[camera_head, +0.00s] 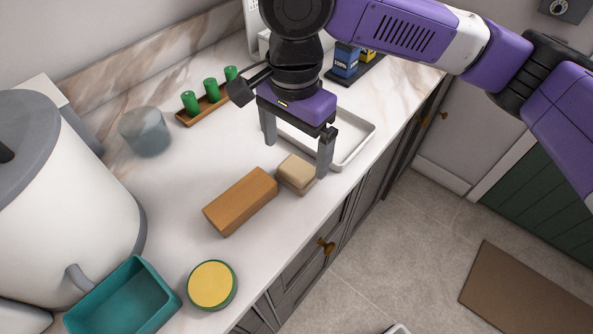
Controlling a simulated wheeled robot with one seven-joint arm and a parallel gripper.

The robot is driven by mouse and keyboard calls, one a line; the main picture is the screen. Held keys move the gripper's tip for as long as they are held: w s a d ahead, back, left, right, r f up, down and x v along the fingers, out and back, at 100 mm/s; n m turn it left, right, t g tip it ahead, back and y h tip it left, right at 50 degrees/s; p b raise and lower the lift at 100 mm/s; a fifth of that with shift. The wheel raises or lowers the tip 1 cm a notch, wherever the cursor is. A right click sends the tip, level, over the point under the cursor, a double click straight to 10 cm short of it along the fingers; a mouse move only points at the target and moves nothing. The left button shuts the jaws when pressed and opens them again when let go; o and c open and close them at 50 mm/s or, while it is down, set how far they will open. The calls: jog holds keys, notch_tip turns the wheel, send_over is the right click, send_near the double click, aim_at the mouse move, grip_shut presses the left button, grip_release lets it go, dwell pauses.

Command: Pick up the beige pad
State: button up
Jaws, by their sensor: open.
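The beige pad (297,173) is a small block-like piece lying on the marble counter, near its front edge, just right of a brown wooden block. My gripper (297,160) points down over the counter with its two grey fingers apart. The right finger shows close to the pad's right side, and the left finger is up and left of the pad. Nothing shows between the fingers in their grip. I cannot tell how high the fingertips are above the counter.
The brown block (240,201) lies left of the pad. A white tray (358,150) is behind the gripper. A yellow-topped round tin (212,285), a teal bin (165,283), a glass jar (146,130) and a wooden rack with green pegs (190,119) stand around. Counter between them is clear.

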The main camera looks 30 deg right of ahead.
aim_at(295, 168)
notch_tip(295, 168, down, 7)
jog(key=shift+r, duration=0.2)
jog(key=c, duration=1.5)
jog(key=shift+o, duration=0.2)
notch_tip(295, 168, up, 20)
jog(key=p, duration=0.1)
